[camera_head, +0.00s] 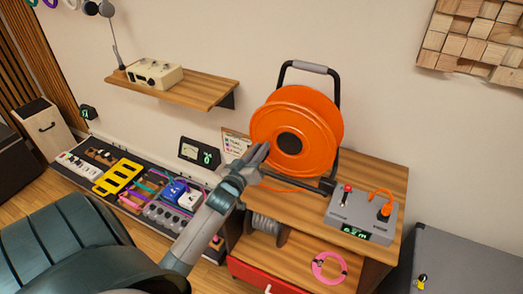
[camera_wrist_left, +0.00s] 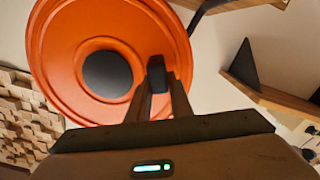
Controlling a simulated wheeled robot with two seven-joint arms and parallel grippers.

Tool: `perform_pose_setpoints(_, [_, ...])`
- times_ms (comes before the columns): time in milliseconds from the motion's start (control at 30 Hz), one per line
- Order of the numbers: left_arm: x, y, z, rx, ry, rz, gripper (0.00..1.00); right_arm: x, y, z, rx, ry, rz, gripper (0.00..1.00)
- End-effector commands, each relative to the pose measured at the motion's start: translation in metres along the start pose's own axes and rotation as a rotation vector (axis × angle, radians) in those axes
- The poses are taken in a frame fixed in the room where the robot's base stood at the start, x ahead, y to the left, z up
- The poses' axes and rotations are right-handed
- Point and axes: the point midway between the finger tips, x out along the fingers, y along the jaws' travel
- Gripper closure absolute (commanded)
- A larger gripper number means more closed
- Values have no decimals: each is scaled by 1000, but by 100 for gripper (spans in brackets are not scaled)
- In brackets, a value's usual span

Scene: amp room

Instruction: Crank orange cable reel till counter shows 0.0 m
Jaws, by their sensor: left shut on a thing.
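The orange cable reel (camera_head: 311,118) stands in its black frame on a wooden cabinet; it fills much of the left wrist view (camera_wrist_left: 60,65). My left gripper (camera_head: 259,158) is at the reel's lower left face, shut on its dark crank knob (camera_wrist_left: 157,73). The knob lies right of the black hub (camera_wrist_left: 107,73) in the wrist view. An orange cable (camera_head: 287,187) runs from under the reel. The counter (camera_head: 355,232), a small green display on a grey box (camera_head: 360,216), shows digits too small to read surely. My right gripper is out of view.
The wooden cabinet (camera_head: 387,170) also holds a pink cable ring (camera_head: 329,267) at its front. A wall shelf (camera_head: 205,91) with a cream device is up left. A pedalboard (camera_head: 130,180) lies on the floor at left. A grey case (camera_head: 465,262) stands right.

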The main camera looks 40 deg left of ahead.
Motion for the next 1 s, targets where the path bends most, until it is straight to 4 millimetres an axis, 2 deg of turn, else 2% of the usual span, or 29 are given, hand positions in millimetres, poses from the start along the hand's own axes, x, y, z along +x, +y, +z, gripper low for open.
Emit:
perform_pose_setpoints(33, [0,2,-10,1,-1,-3,100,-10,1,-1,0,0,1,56])
perform_pose_setpoints(100, [0,2,-13,0,0,-2,100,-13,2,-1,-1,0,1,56])
perform_pose_setpoints(533, [1,7,-17,-3,6,6,100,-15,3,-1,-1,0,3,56])
perform_pose_setpoints(833, [1,25,-41,-5,8,12,100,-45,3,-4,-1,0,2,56])
perform_pose_setpoints(1000, [1,30,-45,-8,6,14,100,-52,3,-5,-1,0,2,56])
